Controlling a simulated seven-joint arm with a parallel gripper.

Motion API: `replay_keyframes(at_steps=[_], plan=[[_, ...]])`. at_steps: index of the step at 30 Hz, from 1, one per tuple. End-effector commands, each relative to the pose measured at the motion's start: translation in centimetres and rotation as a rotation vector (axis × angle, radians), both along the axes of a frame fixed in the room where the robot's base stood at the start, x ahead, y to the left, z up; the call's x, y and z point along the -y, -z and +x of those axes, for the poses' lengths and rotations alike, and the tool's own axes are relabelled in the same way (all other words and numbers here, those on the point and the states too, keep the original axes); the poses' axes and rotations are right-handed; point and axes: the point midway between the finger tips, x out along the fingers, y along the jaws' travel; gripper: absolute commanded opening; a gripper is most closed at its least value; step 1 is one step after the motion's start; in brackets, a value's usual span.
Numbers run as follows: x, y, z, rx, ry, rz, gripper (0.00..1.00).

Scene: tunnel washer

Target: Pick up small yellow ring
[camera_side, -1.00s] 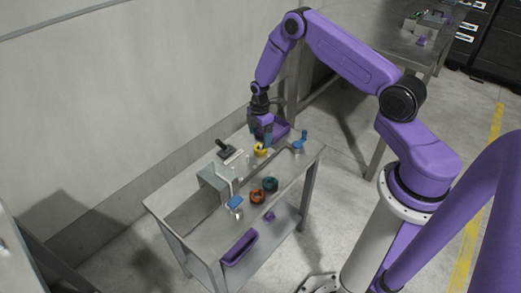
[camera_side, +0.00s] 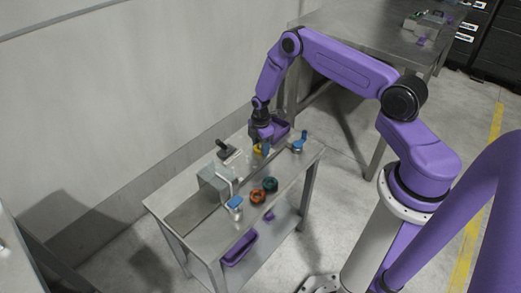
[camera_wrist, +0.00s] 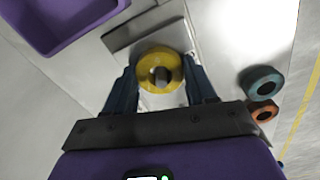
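The small yellow ring (camera_wrist: 158,57) sits on the steel table, around a grey peg that shows through its hole in the wrist view. In the side view the yellow ring (camera_side: 257,149) is partly hidden by my gripper (camera_side: 262,147). In the wrist view the two dark blue fingers of my gripper (camera_wrist: 160,72) are spread, one on each side of the ring. The gripper points down and is low over the table. I cannot tell whether the fingers touch the ring.
An orange ring (camera_side: 258,197) and a teal ring (camera_side: 270,184) stand nearer the table's front. Blue-topped fittings (camera_side: 299,145) (camera_side: 235,203), a black-handled item (camera_side: 226,148) and a metal box (camera_side: 212,183) stand around. A purple bin (camera_wrist: 62,40) lies beyond the gripper.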

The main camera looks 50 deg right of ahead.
Motion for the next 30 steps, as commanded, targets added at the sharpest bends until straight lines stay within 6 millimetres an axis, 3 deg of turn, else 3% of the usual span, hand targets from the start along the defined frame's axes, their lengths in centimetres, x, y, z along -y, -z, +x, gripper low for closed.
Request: replay_keyframes(at_steps=[2,3,14,22,30], plan=[[0.0,0.0,0.0,0.0,0.0,0.0,0.26],[0.0,0.0,0.0,0.0,0.0,0.0,0.21],[0.0,-0.5,0.1,0.001,0.0,0.0,0.21],[0.0,-3.2,0.1,0.002,0.0,-0.001,0.21],[-0.5,-6.1,-2.3,0.001,-0.001,0.0,0.21]])
